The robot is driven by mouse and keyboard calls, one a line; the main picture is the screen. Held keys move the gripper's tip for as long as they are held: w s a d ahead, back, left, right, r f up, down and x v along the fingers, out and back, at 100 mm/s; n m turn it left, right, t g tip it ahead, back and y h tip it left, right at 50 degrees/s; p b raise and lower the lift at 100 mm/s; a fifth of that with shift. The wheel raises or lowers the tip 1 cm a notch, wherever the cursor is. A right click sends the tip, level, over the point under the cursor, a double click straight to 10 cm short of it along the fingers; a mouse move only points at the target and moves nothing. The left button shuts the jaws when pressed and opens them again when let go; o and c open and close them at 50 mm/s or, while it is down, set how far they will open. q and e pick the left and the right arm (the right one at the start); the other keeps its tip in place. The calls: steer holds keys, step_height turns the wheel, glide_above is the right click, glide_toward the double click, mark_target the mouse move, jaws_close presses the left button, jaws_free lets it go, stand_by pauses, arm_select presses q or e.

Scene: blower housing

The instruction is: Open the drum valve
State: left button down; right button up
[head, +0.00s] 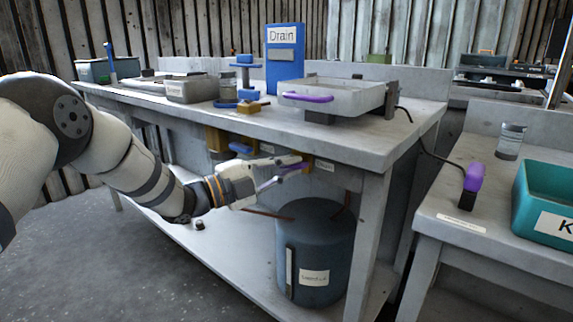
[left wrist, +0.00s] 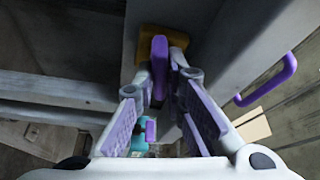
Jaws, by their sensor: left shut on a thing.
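The drum valve shows in the left wrist view as a purple lever (left wrist: 161,66) on a yellow-orange mount (left wrist: 155,42). In the head view it sits under the bench's front edge, mostly hidden by my gripper, with a small label (head: 324,166) beside it. My left gripper (head: 288,170) reaches in from the left, above the dark drum (head: 315,245) on the lower shelf. In the left wrist view, the fingertips of my left gripper (left wrist: 163,88) are on both sides of the purple lever and shut on it. My right gripper is not in view.
The workbench (head: 345,145) holds a pale tray with a purple handle (head: 307,97) and a blue Drain container (head: 285,60). One bench leg (head: 368,235) stands right of the drum. A side table holds a purple-topped device (head: 473,180) and a teal bin (head: 545,200).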

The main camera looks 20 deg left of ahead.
arm_select(q)
steer(key=n+t, duration=0.1)
steer(key=n, duration=0.2)
steer(key=n+t+p, duration=0.1)
steer(key=n+t, duration=0.1)
steer(key=n, duration=0.2)
steer(key=shift+f+n, duration=0.15)
steer(key=shift+n, duration=0.15)
steer(key=n+t+y, duration=0.1)
steer(key=n, duration=0.2)
steer(key=n+t+y+p, duration=0.1)
steer(key=n, duration=0.2)
steer(key=n+t+y+p, duration=0.1)
steer(key=n, duration=0.1)
steer(key=shift+s+d+f+n+y, duration=0.1)
steer(key=shift+d+n+y, duration=0.05)
steer(key=shift+n+y, duration=0.2)
steer(key=shift+n, duration=0.35)
steer(key=c, duration=1.7)
jaws_free()
steer(key=shift+o, duration=0.2)
steer(key=v, duration=1.2)
steer(key=shift+f, duration=0.15)
